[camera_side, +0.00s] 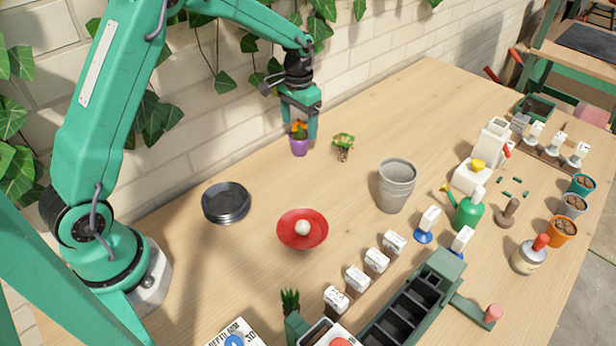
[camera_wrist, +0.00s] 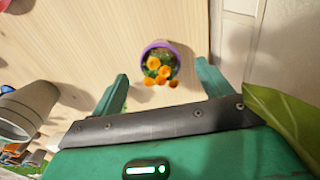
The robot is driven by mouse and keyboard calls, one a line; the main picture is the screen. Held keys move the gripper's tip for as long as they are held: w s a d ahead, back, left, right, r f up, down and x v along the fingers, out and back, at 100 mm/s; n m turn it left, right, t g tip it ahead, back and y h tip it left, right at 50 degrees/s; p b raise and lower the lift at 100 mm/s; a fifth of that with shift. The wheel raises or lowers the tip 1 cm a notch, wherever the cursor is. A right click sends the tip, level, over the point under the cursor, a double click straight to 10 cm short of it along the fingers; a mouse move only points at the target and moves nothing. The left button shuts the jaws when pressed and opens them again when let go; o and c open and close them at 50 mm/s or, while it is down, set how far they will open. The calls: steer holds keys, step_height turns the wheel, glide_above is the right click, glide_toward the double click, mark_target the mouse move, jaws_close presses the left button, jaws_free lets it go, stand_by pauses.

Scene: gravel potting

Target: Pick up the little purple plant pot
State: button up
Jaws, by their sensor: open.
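The little purple plant pot (camera_side: 299,147) stands on the wooden table near the brick wall, with orange flowers in it. In the wrist view the pot (camera_wrist: 174,48) shows from above, its purple rim around green leaves and orange blooms. My gripper (camera_side: 302,135) is open and empty above and around the pot in the side view. In the wrist view its two fingers (camera_wrist: 163,82) are spread, and the pot lies just beyond the tips, between their lines. I cannot tell whether a finger touches the pot. The pot's far side is hidden.
A small loose plant (camera_side: 343,146) lies right of the pot. A grey bucket (camera_side: 396,186), a red dish (camera_side: 302,240) with a white ball, and stacked black saucers (camera_side: 226,203) stand nearer the camera. The brick wall (camera_side: 345,62) is close behind. Table left of the pot is clear.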

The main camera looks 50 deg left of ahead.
mark_target(299, 136)
steer(key=shift+f, duration=1.65)
steer(key=c, duration=1.1)
steer(key=shift+c, duration=0.2)
steer(key=shift+w+r, duration=0.1)
steer(key=shift+r, duration=0.75)
step_height(299, 136, up, 2)
steer(key=shift+r, duration=0.2)
steer(key=s+d+r, duration=0.5)
steer(key=d+r, duration=0.2)
steer(key=d, duration=0.3)
steer(key=shift+d, duration=0.3)
